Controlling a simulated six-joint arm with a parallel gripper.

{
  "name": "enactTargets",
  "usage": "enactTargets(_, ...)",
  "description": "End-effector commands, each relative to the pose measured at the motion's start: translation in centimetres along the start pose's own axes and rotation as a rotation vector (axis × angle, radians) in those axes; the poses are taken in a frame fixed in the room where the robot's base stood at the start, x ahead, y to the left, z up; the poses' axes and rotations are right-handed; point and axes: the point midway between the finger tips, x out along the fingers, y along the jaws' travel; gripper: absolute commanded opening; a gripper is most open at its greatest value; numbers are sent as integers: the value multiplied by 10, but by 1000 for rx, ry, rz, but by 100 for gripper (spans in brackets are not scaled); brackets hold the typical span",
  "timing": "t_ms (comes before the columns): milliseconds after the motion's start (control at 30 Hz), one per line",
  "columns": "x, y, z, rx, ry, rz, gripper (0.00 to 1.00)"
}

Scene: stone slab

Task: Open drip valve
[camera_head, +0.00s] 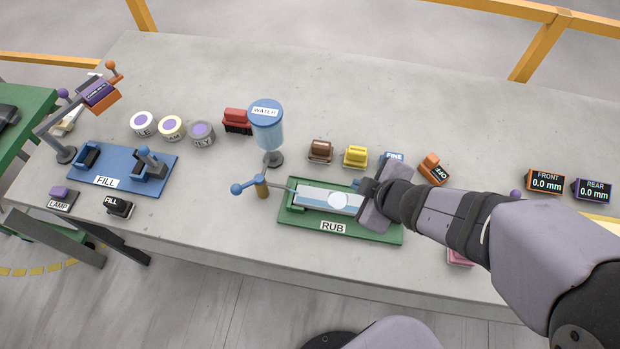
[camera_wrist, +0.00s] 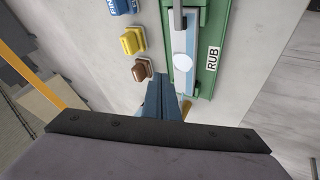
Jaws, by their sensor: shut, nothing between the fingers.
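The drip valve (camera_head: 262,188) is a brass-coloured post with a blue ball-ended lever (camera_head: 245,186) pointing left and a thin spout reaching right toward the green RUB tray (camera_head: 375,234). Part of its post shows behind my fingers in the wrist view (camera_wrist: 187,103). The pale stone slab (camera_head: 314,195) lies in the tray with a white round patch (camera_head: 338,201) on it. My gripper (camera_head: 358,184) is over the tray's right end, apart from the lever. Its blue fingers (camera_wrist: 161,82) are together and empty in the wrist view. The fingertips are mostly hidden in the head view.
A blue-topped WATER bottle (camera_head: 267,128) stands behind the valve. Brown (camera_head: 320,151) and yellow (camera_head: 355,156) blocks sit behind the tray. The blue FILL station (camera_head: 154,182) and several labelled jars are left. Bare bench lies left of the lever.

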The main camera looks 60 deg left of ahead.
Motion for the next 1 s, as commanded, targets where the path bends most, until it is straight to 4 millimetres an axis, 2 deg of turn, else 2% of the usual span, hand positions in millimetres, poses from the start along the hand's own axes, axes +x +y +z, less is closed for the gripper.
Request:
enactTargets(33,0,-20,-38,-107,70,-54,0)
enactTargets(100,1,-49,-77,-231,159,-118,0)
enactTargets(200,-2,-86,-115,-366,258,-196,0)
enactTargets(300,-6,-113,-137,-452,321,-250,0)
enactTargets(433,-9,-130,-148,-503,358,-284,0)
enactTargets(667,-6,-133,-150,-510,363,-288,0)
enactTargets(867,11,-140,-154,-508,361,-288,0)
enactTargets(1000,31,-148,-159,-508,361,-289,0)
